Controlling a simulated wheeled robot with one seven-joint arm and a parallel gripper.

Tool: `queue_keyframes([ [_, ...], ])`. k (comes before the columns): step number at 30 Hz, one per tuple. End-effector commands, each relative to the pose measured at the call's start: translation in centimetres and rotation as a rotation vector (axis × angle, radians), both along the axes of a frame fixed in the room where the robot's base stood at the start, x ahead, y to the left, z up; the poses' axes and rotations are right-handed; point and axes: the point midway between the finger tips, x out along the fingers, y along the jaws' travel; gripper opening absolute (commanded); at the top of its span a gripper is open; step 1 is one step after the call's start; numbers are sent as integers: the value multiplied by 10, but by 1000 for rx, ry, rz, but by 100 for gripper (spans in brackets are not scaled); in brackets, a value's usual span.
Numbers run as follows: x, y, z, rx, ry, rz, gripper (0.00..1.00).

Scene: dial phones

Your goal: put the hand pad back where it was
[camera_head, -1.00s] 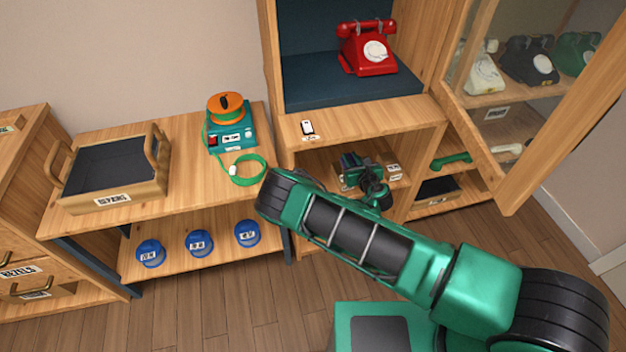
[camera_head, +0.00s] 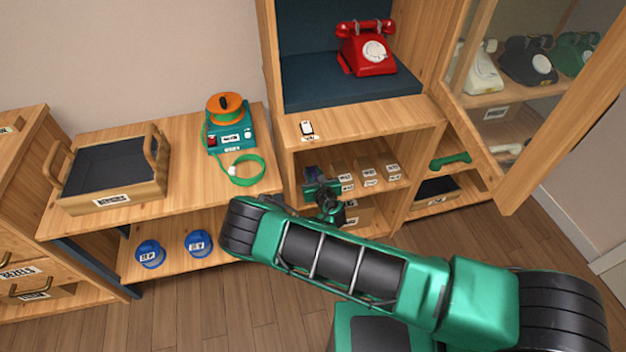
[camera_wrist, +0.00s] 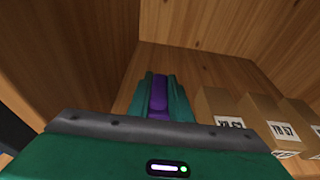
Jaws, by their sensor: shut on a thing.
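The purple hand pad (camera_wrist: 158,97) is between the green fingers of my gripper (camera_wrist: 160,100) in the wrist view. My gripper is shut on it. They are inside a wooden shelf compartment, left of small labelled boxes. In the head view my gripper (camera_head: 314,184) is at the left of the open compartment below the red telephone, and only a small part of the pad shows. Whether the pad touches the shelf board cannot be told.
Several small cardboard boxes (camera_head: 368,174) with labels stand right of my gripper; the nearest one (camera_wrist: 222,105) is close to the fingers. The compartment's wooden side wall (camera_wrist: 70,60) is at the left. A red telephone (camera_head: 366,48) stands above.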

Motion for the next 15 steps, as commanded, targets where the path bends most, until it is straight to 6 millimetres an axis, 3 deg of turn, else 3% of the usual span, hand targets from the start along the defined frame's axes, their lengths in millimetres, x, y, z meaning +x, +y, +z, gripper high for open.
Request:
queue_keyframes([
  [7,-1,0,-32,0,1,1,0],
  [15,-1,3,-36,1,0,0,0],
])
